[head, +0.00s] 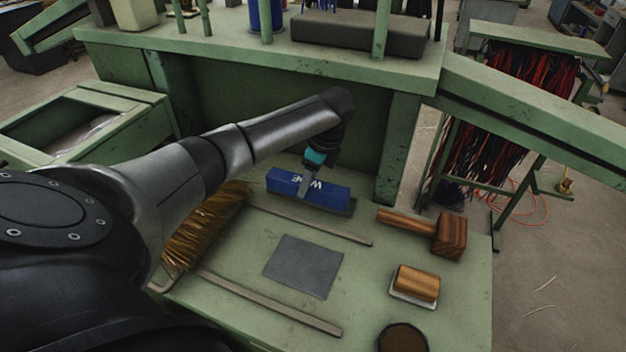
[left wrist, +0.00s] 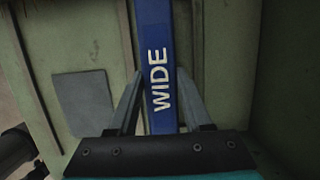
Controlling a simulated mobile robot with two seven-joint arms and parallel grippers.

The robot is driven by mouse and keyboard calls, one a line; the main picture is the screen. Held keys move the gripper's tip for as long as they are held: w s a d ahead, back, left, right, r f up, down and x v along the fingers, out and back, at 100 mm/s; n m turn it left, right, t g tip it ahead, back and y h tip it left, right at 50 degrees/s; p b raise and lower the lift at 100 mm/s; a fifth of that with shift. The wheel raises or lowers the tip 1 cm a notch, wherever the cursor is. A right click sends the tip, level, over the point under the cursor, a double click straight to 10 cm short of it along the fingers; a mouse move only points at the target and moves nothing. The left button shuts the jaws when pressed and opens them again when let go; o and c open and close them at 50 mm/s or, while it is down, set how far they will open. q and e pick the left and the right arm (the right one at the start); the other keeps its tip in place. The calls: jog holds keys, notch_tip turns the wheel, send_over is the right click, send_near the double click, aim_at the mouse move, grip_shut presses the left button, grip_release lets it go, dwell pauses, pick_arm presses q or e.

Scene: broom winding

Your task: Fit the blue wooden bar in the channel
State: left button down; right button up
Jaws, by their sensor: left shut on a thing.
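The blue wooden bar (head: 335,192) lies lengthwise near the back of the green bench, with white lettering on its side. In the left wrist view the bar (left wrist: 154,25) reads "WIDE". My left gripper (head: 306,183) comes down from above and is shut on the bar near its middle; the fingers (left wrist: 158,88) sit on either side of it. A grey-brown edge (head: 345,211) shows just under the bar's right end. I cannot tell whether it is the channel or whether the bar touches it. My right gripper is not in view.
Two thin strips, a rear one (head: 320,229) and a front one (head: 275,308), flank a grey square (head: 303,265). A wooden mallet (head: 450,235), a wood-backed block (head: 415,284) and a round dark-topped thing (head: 402,338) stand right. Straw bristles (head: 205,225) lie left. The green back panel (head: 260,120) rises behind the bar.

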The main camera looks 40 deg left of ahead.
aim_at(313, 183)
pick_arm(q)
jog(key=shift+w+a+b, duration=0.25)
jog(key=shift+w, duration=0.55)
jog(key=shift+w+a+b, duration=0.2)
jog(key=shift+w, duration=0.55)
jog(key=shift+s+f+b, duration=0.1)
jog(key=shift+f+b, duration=0.2)
jog(key=shift+f, duration=1.4)
jog(key=shift+f, duration=0.1)
jog(key=shift+c, duration=1.7)
grip_release()
jog(key=p+v, duration=0.2)
jog(key=v, duration=1)
